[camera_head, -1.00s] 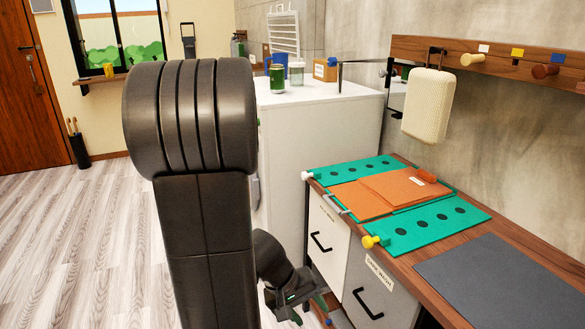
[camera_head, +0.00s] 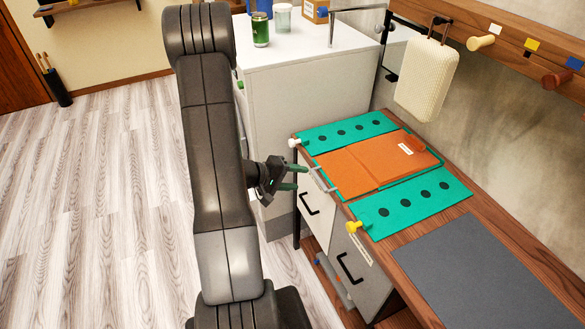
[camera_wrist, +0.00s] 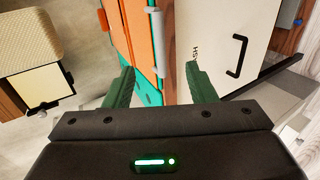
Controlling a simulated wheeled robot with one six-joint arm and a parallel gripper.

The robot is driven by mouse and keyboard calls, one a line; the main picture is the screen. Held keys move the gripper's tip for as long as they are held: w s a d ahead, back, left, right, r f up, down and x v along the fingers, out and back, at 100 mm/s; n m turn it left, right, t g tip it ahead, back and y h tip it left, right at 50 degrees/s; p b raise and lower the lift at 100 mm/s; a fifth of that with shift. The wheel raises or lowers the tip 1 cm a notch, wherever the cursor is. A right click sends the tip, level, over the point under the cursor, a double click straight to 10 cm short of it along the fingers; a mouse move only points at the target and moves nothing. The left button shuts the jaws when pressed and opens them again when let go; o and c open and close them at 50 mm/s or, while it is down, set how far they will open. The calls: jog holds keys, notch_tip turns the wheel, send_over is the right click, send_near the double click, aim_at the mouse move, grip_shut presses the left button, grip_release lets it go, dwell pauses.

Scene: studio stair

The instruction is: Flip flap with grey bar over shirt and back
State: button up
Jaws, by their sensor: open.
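The teal folding board (camera_head: 405,207) lies on the wooden counter. The orange shirt (camera_head: 350,172) lies flat over its middle, between two teal side flaps with dark round spots. The grey bar (camera_head: 322,180) sits at the board's front edge, by the shirt's near end. My gripper (camera_head: 300,177) is open and empty, just left of the bar, fingers pointing toward it. In the wrist view the bar (camera_wrist: 158,45) appears ahead, between the lines of the open fingers (camera_wrist: 160,72); contact is not visible. The middle flap itself is mostly hidden under the shirt.
A white knob (camera_head: 294,142) and a yellow knob (camera_head: 354,227) mark the side flaps. Drawers with black handles (camera_head: 350,268) are below the counter. A dark mat (camera_head: 485,265) lies to the right. A cream sponge-like block (camera_head: 427,80) hangs above. A white cabinet (camera_head: 300,80) stands behind.

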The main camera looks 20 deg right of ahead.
aim_at(317, 180)
jog(key=b+x, duration=0.2)
jog(key=x, duration=0.2)
jog(key=b+x, duration=0.2)
jog(key=x, duration=0.3)
jog(key=shift+a+f+b, duration=0.1)
jog(key=shift+f+b, duration=0.15)
jog(key=shift+b, duration=0.1)
jog(key=shift+d+b, duration=0.3)
jog(key=shift+c, duration=0.2)
grip_shut()
